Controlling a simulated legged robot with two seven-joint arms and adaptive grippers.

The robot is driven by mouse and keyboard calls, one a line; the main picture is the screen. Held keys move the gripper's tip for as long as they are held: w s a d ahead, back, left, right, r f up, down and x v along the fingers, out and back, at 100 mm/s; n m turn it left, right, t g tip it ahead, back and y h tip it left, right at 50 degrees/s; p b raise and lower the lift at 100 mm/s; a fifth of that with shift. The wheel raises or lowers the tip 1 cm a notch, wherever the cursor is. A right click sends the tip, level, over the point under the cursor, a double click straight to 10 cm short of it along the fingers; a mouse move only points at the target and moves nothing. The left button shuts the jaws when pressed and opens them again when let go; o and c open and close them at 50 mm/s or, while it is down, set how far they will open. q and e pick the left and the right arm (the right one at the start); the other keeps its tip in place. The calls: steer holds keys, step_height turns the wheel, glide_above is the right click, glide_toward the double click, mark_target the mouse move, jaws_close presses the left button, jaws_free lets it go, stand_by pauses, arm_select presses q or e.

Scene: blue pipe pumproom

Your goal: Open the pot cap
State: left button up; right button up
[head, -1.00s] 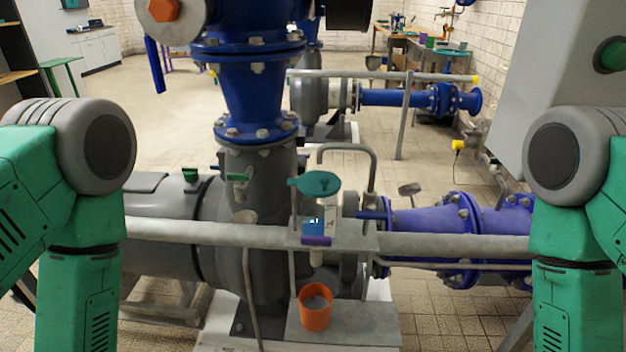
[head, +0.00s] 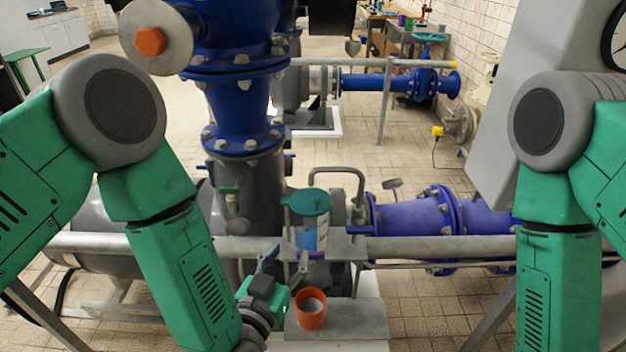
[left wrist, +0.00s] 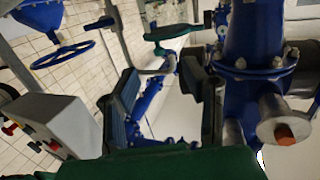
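A round teal cap (head: 312,202) with a small tab on its left sits at the top of a clear pot (head: 322,236) with something blue inside. The pot stands at the grey rail. In the left wrist view, what looks like the teal cap (left wrist: 172,32) is seen edge-on, beyond the fingers. My left gripper (head: 286,262) is open and empty, below and to the left of the cap, apart from it. Its two spread fingers also frame the left wrist view (left wrist: 160,75). My right forearm runs down out of the head view, and its gripper is hidden.
An orange cup (head: 310,309) stands on a grey plinth (head: 350,322) just right of my left gripper. A grey rail (head: 420,247) crosses in front of the pipes. A large blue and grey pipe (head: 245,120) rises behind, left of the pot.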

mark_target(314, 203)
arm_select(q)
steer(key=shift+t, duration=0.5)
steer(key=x, duration=0.4)
steer(key=r+x, duration=0.1)
steer(key=x, duration=0.4)
steer(key=r+x, duration=0.1)
steer(key=x, duration=0.4)
steer(key=shift+s+d+p, duration=0.15)
steer(key=shift+d+p, duration=0.2)
steer(key=shift+w+d, duration=0.1)
steer(key=shift+w, duration=0.15)
steer(key=shift+w+d, duration=0.1)
steer(key=shift+d, duration=0.1)
jaws_close()
